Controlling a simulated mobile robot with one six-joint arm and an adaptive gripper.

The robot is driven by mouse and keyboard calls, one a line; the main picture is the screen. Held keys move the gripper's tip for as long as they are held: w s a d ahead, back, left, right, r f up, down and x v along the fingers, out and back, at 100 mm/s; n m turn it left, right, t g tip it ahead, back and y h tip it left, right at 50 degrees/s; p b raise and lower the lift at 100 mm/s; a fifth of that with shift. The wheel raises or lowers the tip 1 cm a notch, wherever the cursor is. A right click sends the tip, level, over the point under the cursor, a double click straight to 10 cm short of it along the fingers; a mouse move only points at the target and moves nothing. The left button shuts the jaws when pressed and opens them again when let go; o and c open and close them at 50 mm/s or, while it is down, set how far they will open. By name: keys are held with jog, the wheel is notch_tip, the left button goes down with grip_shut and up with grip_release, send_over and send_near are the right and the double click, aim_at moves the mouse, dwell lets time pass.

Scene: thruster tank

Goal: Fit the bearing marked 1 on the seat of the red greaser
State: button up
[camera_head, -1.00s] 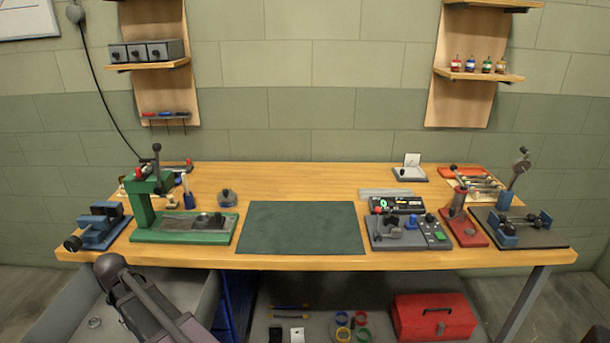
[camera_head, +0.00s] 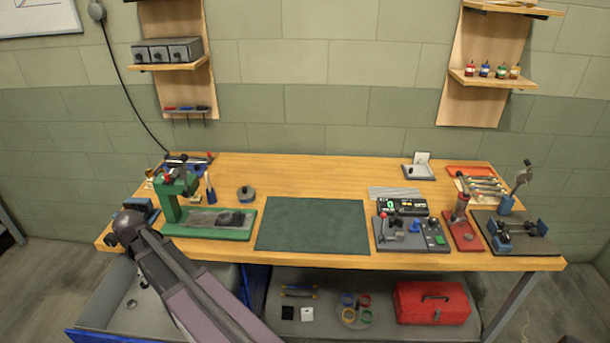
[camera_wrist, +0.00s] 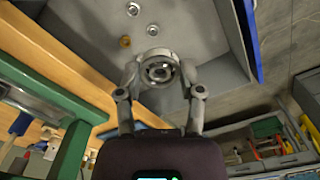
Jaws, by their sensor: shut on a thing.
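My gripper (camera_wrist: 158,88) is shut on a metal ring-shaped bearing (camera_wrist: 158,68) in the wrist view, with a finger on each side of it. No number can be read on the bearing. The gripper is above a grey bin (camera_wrist: 205,78). My gripper is not visible in the head view, where only my arm shows at the lower left. The red greaser (camera_head: 462,210) stands on its red base at the right of the bench, well away from my arm. Its seat is too small to make out.
Several small rings, one brass (camera_wrist: 125,41), lie in the bin. The bench (camera_head: 320,168) holds a green press (camera_head: 180,200), a dark mat (camera_head: 312,225), a grey control panel (camera_head: 410,235) and a blue clamp fixture (camera_head: 515,232). A red toolbox (camera_head: 432,303) sits below.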

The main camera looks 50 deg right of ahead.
notch_tip(320, 180, up, 12)
jog(key=p, duration=1)
jog(key=shift+p, duration=0.3)
jog(key=shift+s+d+f, duration=0.1)
jog(key=shift+f, duration=0.05)
